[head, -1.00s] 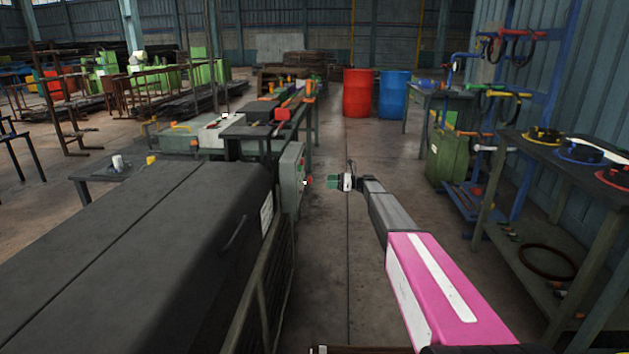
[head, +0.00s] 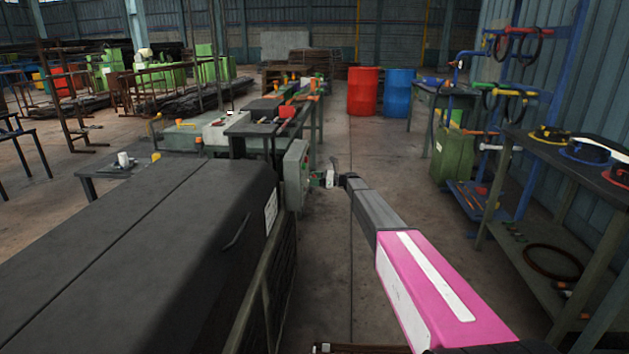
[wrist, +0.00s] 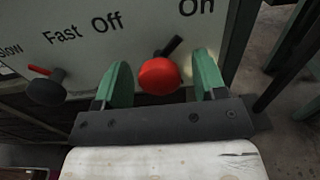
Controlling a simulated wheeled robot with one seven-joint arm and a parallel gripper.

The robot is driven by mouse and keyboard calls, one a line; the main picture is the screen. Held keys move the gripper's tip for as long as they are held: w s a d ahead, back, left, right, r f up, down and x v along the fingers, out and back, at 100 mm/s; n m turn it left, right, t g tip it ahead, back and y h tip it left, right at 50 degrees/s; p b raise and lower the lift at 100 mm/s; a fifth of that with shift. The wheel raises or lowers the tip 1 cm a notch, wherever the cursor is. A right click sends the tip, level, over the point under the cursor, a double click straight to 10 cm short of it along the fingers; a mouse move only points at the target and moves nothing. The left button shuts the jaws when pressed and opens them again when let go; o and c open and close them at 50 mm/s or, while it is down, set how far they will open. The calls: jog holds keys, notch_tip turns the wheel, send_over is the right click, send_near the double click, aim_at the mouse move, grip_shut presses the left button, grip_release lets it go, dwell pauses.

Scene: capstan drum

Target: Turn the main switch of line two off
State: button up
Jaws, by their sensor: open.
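The grey control box (head: 296,172) stands at the end of the dark machine in the head view. In the wrist view its pale panel (wrist: 120,35) carries the words "Slow", "Fast", "Off" and "On". A red round knob (wrist: 159,76) with a dark handle behind it pointing up and right, below "On", sits between the fingers of my gripper (wrist: 161,82). The green fingers are open on either side of the knob, with a gap visible to each. A dark knob with a red pointer (wrist: 46,88) is at the left. In the head view my gripper (head: 322,178) is beside the box.
The long dark machine cover (head: 130,240) fills the lower left. A bench with coiled items (head: 560,165) stands at the right. Red (head: 363,92) and blue (head: 396,95) drums stand farther back. The aisle floor (head: 330,275) is clear.

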jog(key=c, duration=0.9)
jog(key=n, duration=0.4)
jog(key=shift+n, duration=0.4)
jog(key=n, duration=0.4)
jog(key=shift+n, duration=0.3)
jog(key=n, duration=0.4)
jog(key=shift+n, duration=2.2)
